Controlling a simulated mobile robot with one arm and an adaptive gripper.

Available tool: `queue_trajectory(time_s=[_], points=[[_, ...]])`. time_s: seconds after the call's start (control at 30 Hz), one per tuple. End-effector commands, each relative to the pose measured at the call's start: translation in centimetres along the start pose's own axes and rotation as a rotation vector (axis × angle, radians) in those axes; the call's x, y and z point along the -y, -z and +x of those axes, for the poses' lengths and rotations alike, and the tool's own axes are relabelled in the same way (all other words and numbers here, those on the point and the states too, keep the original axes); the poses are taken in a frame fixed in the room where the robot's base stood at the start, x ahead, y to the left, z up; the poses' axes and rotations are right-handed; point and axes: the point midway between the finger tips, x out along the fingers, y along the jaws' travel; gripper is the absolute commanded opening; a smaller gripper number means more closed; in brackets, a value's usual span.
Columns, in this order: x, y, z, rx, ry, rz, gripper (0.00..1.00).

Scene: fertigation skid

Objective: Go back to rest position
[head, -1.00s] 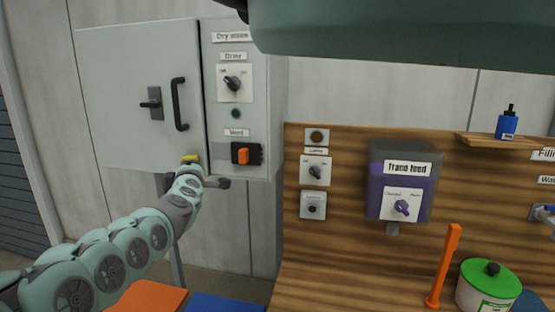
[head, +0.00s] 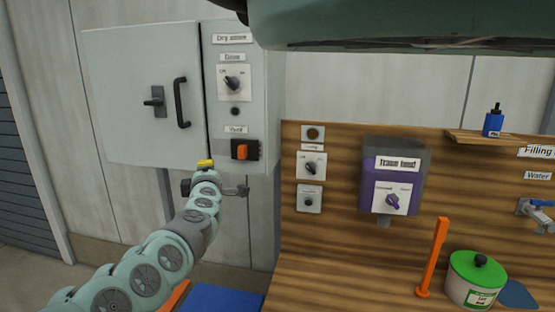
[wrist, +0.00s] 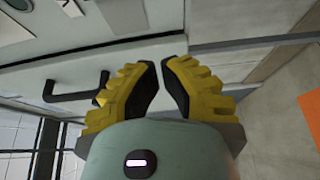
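My gripper (head: 205,163) shows in the head view as a small yellow tip at the end of my pale green arm. It is in front of the lower edge of the grey cabinet (head: 140,90), left of and below the orange Vent switch (head: 242,152). In the wrist view, my gripper's two yellow fingers (wrist: 161,66) have their tips almost together, with a narrow gap. Nothing is held between them. The cabinet's black handle (wrist: 75,97) shows to the left of the fingers there.
The cabinet door is closed, with a black handle (head: 181,103) projecting. A wooden bench to the right carries an orange lever (head: 433,258) and a green-lidded pot (head: 473,280). A purple trace feed box (head: 393,180) hangs on its back panel. A blue bottle (head: 493,123) stands on a shelf.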

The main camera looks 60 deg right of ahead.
Motion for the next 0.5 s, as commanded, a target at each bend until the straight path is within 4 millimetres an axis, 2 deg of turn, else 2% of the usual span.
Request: queue_trajectory(time_s=[0.23,0.5], points=[[-0.2,-1.5,-1.1,-0.001,-0.002,-0.008,0.0],[-0.1,-2.2,-1.8,-0.002,0.0,-0.003,0.0]])
